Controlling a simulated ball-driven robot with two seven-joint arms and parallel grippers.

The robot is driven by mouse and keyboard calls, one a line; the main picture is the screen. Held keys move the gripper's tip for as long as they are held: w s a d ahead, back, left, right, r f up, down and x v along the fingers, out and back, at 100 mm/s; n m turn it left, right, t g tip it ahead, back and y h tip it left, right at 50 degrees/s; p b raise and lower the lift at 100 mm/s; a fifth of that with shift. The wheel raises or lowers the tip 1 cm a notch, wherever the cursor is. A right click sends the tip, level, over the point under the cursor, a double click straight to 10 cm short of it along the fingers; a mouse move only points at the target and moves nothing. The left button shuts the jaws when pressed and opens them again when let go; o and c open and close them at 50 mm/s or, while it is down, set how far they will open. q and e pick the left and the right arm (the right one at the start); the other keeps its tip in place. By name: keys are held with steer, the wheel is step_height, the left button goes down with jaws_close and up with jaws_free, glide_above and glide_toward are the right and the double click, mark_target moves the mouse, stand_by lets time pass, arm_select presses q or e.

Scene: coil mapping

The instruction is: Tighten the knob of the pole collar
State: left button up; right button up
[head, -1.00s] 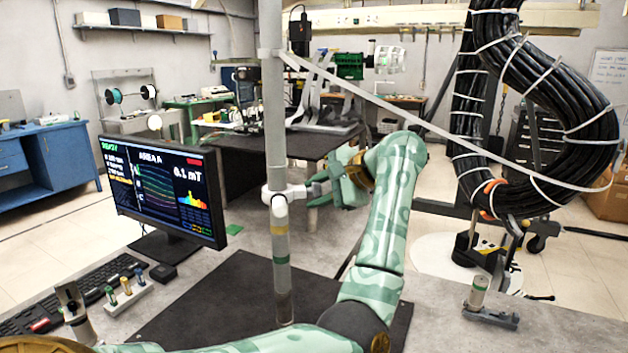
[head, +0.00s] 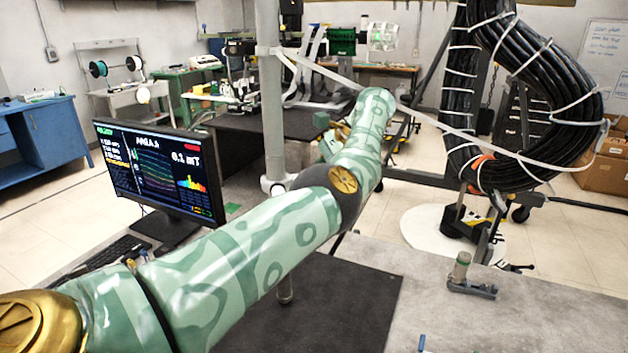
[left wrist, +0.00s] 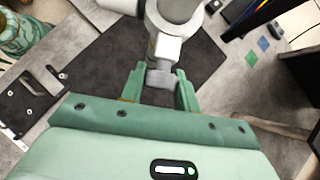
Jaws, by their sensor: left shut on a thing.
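The grey pole (head: 272,100) stands upright behind my left arm. Its pale collar (head: 274,184) is partly hidden by that arm in the head view. In the left wrist view the collar (left wrist: 170,24) wraps the pole, and its grey knob (left wrist: 160,78) sticks out toward my left gripper (left wrist: 159,72). The green fingers are on either side of the knob and shut on it. In the head view the left gripper (head: 327,138) is mostly hidden by my forearm. My right gripper is not in view.
A monitor (head: 155,175) stands left of the pole. A thick black cable coil (head: 530,100) hangs at the right, with a pale strap (head: 400,112) running to the pole. A small clamp stand (head: 470,283) sits on the grey table, right of the black mat (head: 345,300).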

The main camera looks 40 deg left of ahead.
arm_select(q)
steer(key=shift+h, duration=0.3)
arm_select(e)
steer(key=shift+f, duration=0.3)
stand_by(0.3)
arm_select(q)
steer(key=o, duration=1)
